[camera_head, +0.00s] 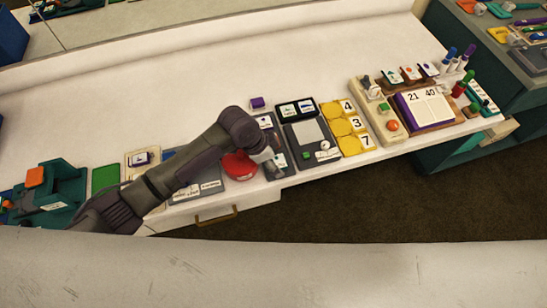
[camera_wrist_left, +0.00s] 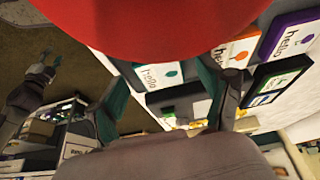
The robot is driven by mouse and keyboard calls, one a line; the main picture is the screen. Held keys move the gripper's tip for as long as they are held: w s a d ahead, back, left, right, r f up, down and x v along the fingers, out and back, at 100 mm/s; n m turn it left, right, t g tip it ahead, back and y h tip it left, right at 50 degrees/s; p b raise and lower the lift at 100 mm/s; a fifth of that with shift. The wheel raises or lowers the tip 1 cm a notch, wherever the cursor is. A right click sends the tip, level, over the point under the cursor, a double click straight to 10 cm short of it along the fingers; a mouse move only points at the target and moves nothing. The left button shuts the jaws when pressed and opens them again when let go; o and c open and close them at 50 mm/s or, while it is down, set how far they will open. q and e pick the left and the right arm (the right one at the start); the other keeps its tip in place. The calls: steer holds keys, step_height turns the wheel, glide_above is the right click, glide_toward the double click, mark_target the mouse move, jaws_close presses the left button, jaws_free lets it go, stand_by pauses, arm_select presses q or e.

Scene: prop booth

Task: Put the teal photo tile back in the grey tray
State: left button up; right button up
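My left gripper (camera_wrist_left: 165,85) reaches down over the counter; its dark teal fingers are spread apart. A white "hello" tile with a teal mark (camera_wrist_left: 160,75) shows between the fingertips, apparently beyond them on the counter. I see no sure contact with it. In the head view my left gripper (camera_head: 268,157) is just right of a red domed object, and my wrist hides its fingers. A dark grey tray (camera_head: 289,131) lies to its right; I cannot tell whether it is the task's tray. A dark arm end with teal parts, seemingly my right gripper (camera_wrist_left: 40,70), shows small over the floor.
The red dome (camera_head: 238,165) is close to my left wrist and fills the top of the wrist view. Yellow tiles with numbers (camera_head: 345,125) and a purple-edged board (camera_head: 425,108) lie further right. The counter's back part (camera_head: 180,85) is clear.

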arm_select(q)
steer(key=v, duration=1.2)
steer(key=shift+s, duration=0.1)
